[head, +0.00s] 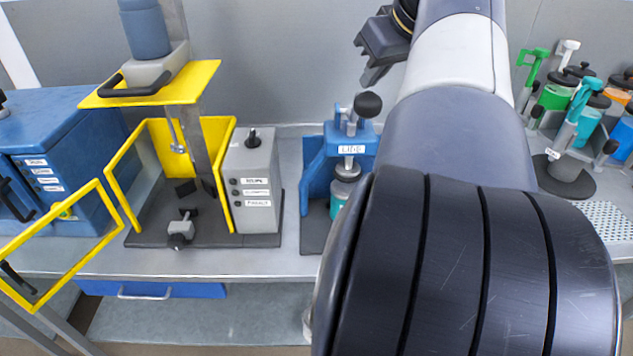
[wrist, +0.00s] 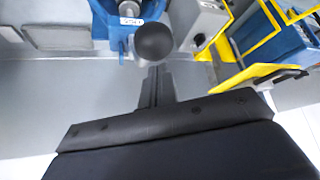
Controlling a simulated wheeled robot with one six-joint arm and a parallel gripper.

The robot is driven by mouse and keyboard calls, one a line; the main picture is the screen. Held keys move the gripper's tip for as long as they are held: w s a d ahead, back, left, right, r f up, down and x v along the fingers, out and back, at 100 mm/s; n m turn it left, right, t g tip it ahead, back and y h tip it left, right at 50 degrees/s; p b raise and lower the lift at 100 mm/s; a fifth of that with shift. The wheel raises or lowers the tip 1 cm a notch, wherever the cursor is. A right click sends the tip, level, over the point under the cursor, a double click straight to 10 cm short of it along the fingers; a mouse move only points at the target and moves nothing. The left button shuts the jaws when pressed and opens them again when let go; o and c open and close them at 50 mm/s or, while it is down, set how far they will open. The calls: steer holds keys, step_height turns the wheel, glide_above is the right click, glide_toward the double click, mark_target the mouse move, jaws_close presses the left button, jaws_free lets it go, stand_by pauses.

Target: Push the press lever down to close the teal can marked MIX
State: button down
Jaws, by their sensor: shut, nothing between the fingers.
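The blue press (head: 312,168) with a LID label stands on the bench, left of my arm. Its lever ends in a black ball knob (head: 368,105), raised at the top of the press. A teal can (head: 337,208) sits under the press head, mostly hidden by my arm; no MIX mark is readable. My gripper (head: 371,82) is shut and empty, just above the knob in the head view. In the wrist view the knob (wrist: 154,42) lies straight ahead of the closed fingertips (wrist: 156,72). Whether they touch is unclear.
A yellow-guarded mixer (head: 190,90) with a grey control box (head: 252,185) stands left of the press. A blue cabinet (head: 70,150) is farther left. Several colored cans and green, white and teal tools crowd the right (head: 580,115). My arm covers the bench's middle right.

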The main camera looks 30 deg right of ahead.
mark_target(372, 109)
steer(key=shift+f+b, duration=0.3)
steer(key=shift+f, duration=0.4)
steer(key=shift+s+a+f+b, duration=0.25)
steer(key=shift+s+f+b, duration=0.2)
steer(key=shift+f+b, duration=0.4)
steer(key=shift+s+a+f+b, duration=0.1)
steer(key=shift+s+f+b, duration=0.05)
steer(key=shift+f+b, duration=0.3)
steer(key=shift+s+a+f+b, duration=0.1)
steer(key=shift+s+f+b, duration=0.05)
steer(key=shift+f+b, duration=0.3)
steer(key=shift+f, duration=0.15)
steer(key=shift+s+a+f+b, duration=0.1)
steer(key=shift+s+f+b, duration=0.05)
steer(key=shift+f+b, duration=0.3)
steer(key=shift+s+a+f+b, duration=0.1)
steer(key=shift+s+f+b, duration=0.05)
steer(key=shift+f+b, duration=0.3)
